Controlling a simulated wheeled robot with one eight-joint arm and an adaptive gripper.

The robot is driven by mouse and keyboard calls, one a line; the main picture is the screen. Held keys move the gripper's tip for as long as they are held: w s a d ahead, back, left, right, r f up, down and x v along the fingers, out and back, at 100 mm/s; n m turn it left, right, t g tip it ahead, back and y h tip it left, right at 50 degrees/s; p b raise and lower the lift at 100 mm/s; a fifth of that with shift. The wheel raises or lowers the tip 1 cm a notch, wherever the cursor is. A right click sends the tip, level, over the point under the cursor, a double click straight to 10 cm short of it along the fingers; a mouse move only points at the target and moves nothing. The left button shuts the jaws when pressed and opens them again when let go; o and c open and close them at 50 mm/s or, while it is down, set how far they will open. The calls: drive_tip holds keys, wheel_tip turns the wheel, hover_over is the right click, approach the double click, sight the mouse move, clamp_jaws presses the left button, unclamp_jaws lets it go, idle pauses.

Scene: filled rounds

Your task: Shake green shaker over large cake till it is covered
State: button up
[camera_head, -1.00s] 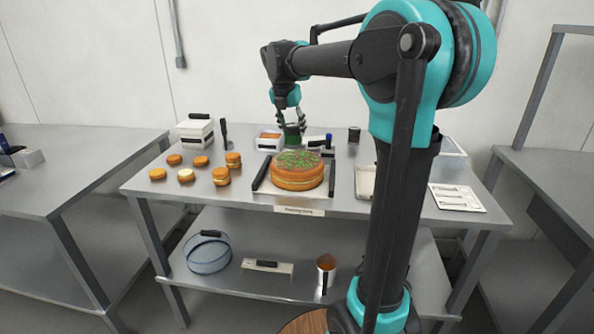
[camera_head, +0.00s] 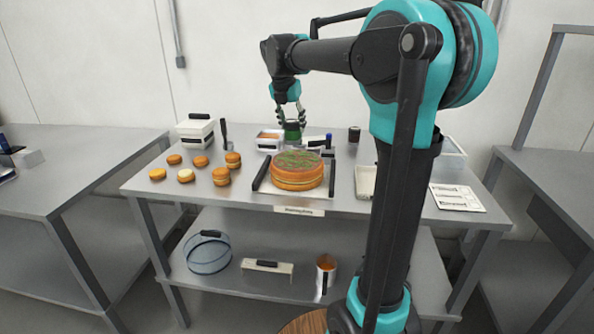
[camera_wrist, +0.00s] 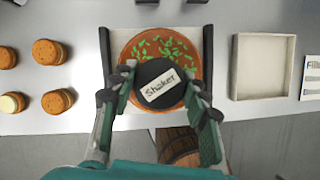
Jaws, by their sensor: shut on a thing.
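The large cake (camera_head: 298,172) sits on the table between two dark bars, its top strewn with green bits. In the wrist view the cake (camera_wrist: 130,50) shows scattered green bits around the shaker, with bare orange patches near the rim. My gripper (camera_head: 291,122) is shut on the green shaker (camera_head: 293,133), just behind and above the cake in the head view. In the wrist view my gripper (camera_wrist: 160,95) has a finger on each side of the shaker, whose dark round end with a label reading "Shaker" (camera_wrist: 161,88) faces the camera. It hides part of the cake.
Several small cakes (camera_head: 186,174) stand to the left of the large cake. A white box (camera_head: 195,131) and a dark upright tool stand behind them. An empty pale tray (camera_wrist: 263,66) lies to the right. A dark cup (camera_head: 354,134) stands at the back.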

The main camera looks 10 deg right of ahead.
drive_tip(key=shift+r, duration=1.75)
